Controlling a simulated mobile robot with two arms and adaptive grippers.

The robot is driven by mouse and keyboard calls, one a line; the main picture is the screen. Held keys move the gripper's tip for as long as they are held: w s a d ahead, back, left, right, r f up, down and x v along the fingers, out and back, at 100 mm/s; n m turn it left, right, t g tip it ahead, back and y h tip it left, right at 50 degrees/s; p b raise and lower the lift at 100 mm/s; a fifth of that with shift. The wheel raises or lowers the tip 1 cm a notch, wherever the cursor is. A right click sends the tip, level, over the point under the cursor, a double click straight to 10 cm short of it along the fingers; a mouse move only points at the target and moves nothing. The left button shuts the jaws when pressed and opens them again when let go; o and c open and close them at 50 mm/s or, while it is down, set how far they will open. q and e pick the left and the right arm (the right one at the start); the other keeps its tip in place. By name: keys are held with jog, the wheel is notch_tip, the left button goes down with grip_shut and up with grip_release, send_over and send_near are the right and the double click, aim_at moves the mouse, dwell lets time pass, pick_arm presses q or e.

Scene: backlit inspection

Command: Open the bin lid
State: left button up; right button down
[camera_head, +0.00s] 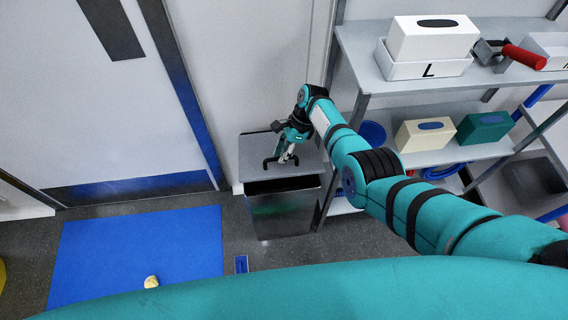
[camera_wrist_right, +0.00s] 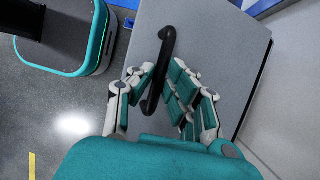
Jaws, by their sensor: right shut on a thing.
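The metal bin (camera_head: 283,213) stands on the floor against the wall, with a flat grey lid (camera_head: 252,152) on top. A dark band shows between the lid's front edge and the bin body; I cannot tell how far the lid is raised. The lid has a black bar handle (camera_head: 268,163). My right gripper (camera_head: 284,158) is shut on this handle. In the right wrist view, the fingers (camera_wrist_right: 164,82) lie on both sides of the black handle (camera_wrist_right: 167,42), above the grey lid (camera_wrist_right: 225,45). My left gripper is not in view.
A grey shelf unit (camera_head: 385,92) with boxes stands right of the bin, close to my right arm. A door (camera_head: 100,100) is at the left. A blue mat (camera_head: 135,250) lies on the floor with a small pale lump (camera_head: 151,282) on it.

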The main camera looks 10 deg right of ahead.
jog(key=w+r+b, duration=0.2)
jog(key=w+r, duration=0.2)
jog(key=shift+r, duration=0.3)
jog(key=shift+d, duration=0.1)
dwell(0.4)
